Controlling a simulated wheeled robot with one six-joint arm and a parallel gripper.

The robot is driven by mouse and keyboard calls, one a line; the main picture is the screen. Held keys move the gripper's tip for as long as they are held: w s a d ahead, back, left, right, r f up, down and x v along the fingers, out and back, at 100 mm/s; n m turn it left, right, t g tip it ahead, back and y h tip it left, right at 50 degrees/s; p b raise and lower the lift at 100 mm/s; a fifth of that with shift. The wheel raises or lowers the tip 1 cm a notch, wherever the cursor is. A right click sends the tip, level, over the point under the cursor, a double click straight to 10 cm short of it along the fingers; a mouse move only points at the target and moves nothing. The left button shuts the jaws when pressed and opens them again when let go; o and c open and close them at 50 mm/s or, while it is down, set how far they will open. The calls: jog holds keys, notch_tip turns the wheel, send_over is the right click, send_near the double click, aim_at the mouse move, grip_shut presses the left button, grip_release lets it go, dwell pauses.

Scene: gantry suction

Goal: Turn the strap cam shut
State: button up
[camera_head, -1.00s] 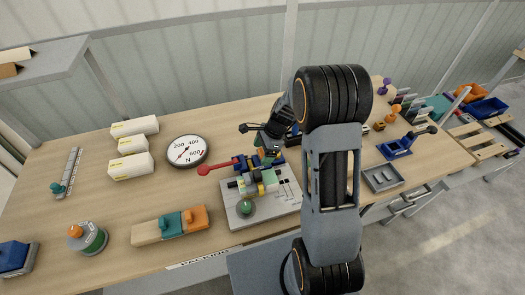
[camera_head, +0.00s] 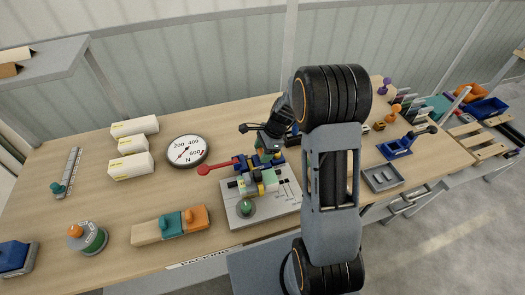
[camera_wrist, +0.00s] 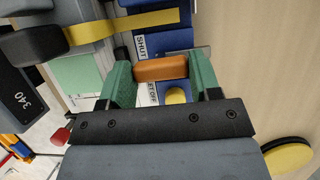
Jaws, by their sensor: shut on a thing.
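The strap cam's orange lever (camera_wrist: 160,69) shows in the wrist view between the two green fingertips of my gripper (camera_wrist: 161,80). My gripper is shut on this lever. Under it is a blue cam body (camera_wrist: 172,42) with a white label reading SHUT above the lever; a second label below is partly covered by a finger. A yellow round piece (camera_wrist: 175,96) sits just below the lever. A yellow strap (camera_wrist: 122,25) runs off to the upper left. In the head view, my gripper (camera_head: 264,150) is over the blue parts at the back of the grey fixture plate (camera_head: 238,216).
On the fixture, a red-ended lever (camera_head: 204,170) sticks out left and a green knob (camera_head: 246,208) stands in front. A round dial (camera_head: 187,151), white boxes (camera_head: 131,166) and a block with teal and orange parts (camera_head: 146,234) lie to the left. A grey tray (camera_head: 382,179) is to the right.

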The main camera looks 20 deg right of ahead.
jog(key=n+g, duration=0.1)
jog(key=n, duration=0.3)
jog(key=shift+w+g, duration=0.1)
jog(key=shift+g, duration=0.3)
jog(key=n+g+h, duration=0.1)
jog(key=n, duration=0.3)
jog(key=shift+a+n, duration=0.1)
jog(key=shift+n, duration=0.3)
jog(key=n, duration=0.2)
jog(key=n+g+h, duration=0.1)
jog(key=n, duration=0.1)
jog(key=shift+w+n+h, duration=0.1)
jog(key=shift+n+h, duration=0.2)
jog(key=n, duration=0.2)
jog(key=n+h, duration=0.1)
jog(key=n, duration=0.1)
jog(key=shift+a+g+h, duration=0.1)
jog(key=shift+g+h, duration=0.2)
jog(key=shift+n, duration=0.3)
jog(key=o, duration=0.9)
jog(key=shift+r, duration=0.15)
jog(key=b+v, duration=0.1)
jog(key=v, duration=1.2)
jog(key=shift+w+a+r, duration=0.15)
jog(key=shift+r, duration=0.1)
